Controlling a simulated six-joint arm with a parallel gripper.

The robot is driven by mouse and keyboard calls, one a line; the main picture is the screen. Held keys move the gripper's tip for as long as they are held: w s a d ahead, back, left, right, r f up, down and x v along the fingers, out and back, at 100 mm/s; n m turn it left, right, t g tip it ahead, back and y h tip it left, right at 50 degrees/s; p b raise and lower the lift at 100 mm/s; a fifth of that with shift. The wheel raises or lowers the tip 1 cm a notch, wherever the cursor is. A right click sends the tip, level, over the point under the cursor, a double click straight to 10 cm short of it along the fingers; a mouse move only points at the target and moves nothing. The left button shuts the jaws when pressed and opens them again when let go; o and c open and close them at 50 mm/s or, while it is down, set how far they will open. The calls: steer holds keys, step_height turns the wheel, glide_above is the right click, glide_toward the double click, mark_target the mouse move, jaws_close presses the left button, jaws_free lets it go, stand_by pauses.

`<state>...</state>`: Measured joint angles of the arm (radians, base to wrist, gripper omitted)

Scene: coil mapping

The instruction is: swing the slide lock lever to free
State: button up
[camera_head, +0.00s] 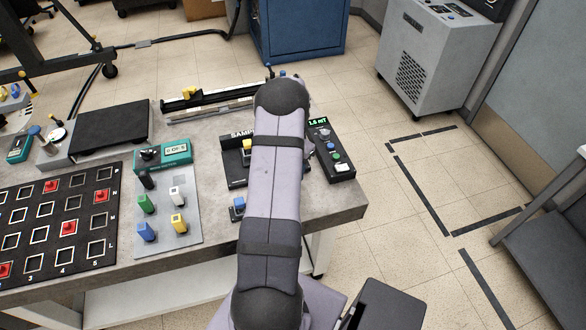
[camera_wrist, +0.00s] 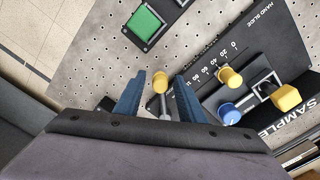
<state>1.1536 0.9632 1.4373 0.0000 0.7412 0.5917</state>
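In the wrist view my gripper (camera_wrist: 160,75) has its two blue fingers spread apart. A lever with a yellow knob on a grey metal stem (camera_wrist: 161,84) shows between the fingers, with a gap on either side. Its height relative to the fingertips is hard to judge. To its right is the black hand slide plate (camera_wrist: 207,72) with a white number scale. A yellow knob (camera_wrist: 230,78), a blue knob (camera_wrist: 230,114) and a yellow block (camera_wrist: 286,98) stand on or beside it. In the head view my arm hides the gripper and most of this area.
A green square button (camera_wrist: 145,21) sits on the perforated plate. In the head view a black meter box (camera_head: 331,152) stands right of my arm, near the table's right edge. A peg plate with coloured blocks (camera_head: 180,238) and a numbered grid board (camera_head: 82,245) lie to the left.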

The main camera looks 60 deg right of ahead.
jaws_close()
steer(key=shift+s, duration=0.1)
steer(key=s+n+b, duration=0.1)
steer(key=n, duration=0.1)
steer(key=s+d+n+b, duration=0.1)
steer(key=s+n, duration=0.1)
steer(key=n, duration=0.1)
steer(key=shift+s+d, duration=0.1)
steer(key=n, duration=0.1)
steer(key=s+d+n+b, duration=0.1)
steer(key=shift+s+n, duration=0.25)
steer(key=shift+n, duration=0.05)
steer(key=shift+s+d+r+n+b, duration=0.1)
steer(key=shift+s+d+n+b, duration=0.35)
steer(key=shift+n, duration=0.45)
steer(key=shift+s+d+n+b, duration=0.2)
steer(key=shift+d+n, duration=0.35)
steer(key=shift+n, duration=0.35)
jaws_free()
